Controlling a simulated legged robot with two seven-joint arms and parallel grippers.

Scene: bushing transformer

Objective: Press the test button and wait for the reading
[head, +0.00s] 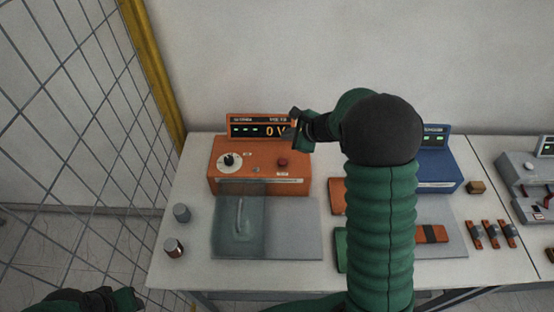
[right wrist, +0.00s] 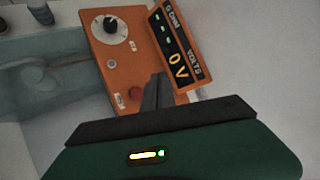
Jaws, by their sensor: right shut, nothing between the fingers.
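The orange test unit (head: 258,172) stands on the table, with a dark knob (head: 229,160) on a white dial and a red button (head: 282,162) on its top. Its display (head: 259,130) reads 0 V in orange digits. My right gripper (head: 296,130) is shut and empty, above and behind the red button, in front of the display's right end.
A clear shield (head: 238,222) stands on a grey plate in front of the unit. Two small cylinders (head: 181,212) are at the left table edge. A blue unit (head: 437,165) and several small blocks (head: 492,234) lie to the right. A wire mesh fence (head: 75,110) rises at left.

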